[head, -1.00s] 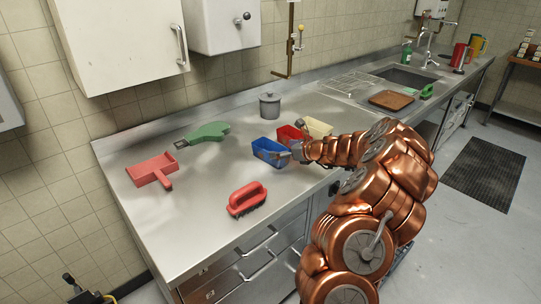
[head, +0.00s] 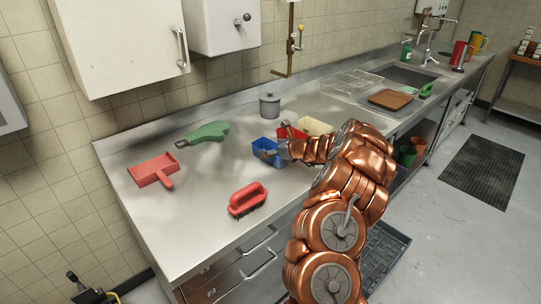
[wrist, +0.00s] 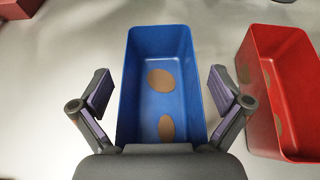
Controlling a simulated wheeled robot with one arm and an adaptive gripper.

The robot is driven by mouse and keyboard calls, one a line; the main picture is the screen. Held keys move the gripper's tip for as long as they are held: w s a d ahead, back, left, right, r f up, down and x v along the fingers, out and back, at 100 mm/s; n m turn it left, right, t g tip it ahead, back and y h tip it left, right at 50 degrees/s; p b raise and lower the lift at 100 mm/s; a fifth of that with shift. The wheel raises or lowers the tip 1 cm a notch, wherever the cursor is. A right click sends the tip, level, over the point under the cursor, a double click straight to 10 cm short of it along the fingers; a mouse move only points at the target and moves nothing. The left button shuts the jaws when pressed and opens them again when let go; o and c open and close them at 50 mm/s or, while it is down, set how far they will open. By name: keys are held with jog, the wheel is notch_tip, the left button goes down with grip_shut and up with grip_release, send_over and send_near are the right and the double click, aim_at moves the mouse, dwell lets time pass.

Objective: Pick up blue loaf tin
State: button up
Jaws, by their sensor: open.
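The blue loaf tin (head: 267,152) stands upright on the steel worktop, in the middle of the head view. In the wrist view the blue loaf tin (wrist: 163,48) lies straight ahead, open side up, with two brown patches on its inside floor. My gripper (wrist: 161,92) is open, with one finger on each side of the tin. The fingers look apart from its walls. In the head view my gripper (head: 283,148) is at the tin's right end and hides part of it. I cannot tell how far the fingertips are above the worktop.
A red tin (wrist: 285,95) stands close to the right of the blue one, with a cream tin (head: 314,126) beyond it.

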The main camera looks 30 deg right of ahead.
jog(key=c, duration=1.3)
jog(key=shift+r, duration=0.1)
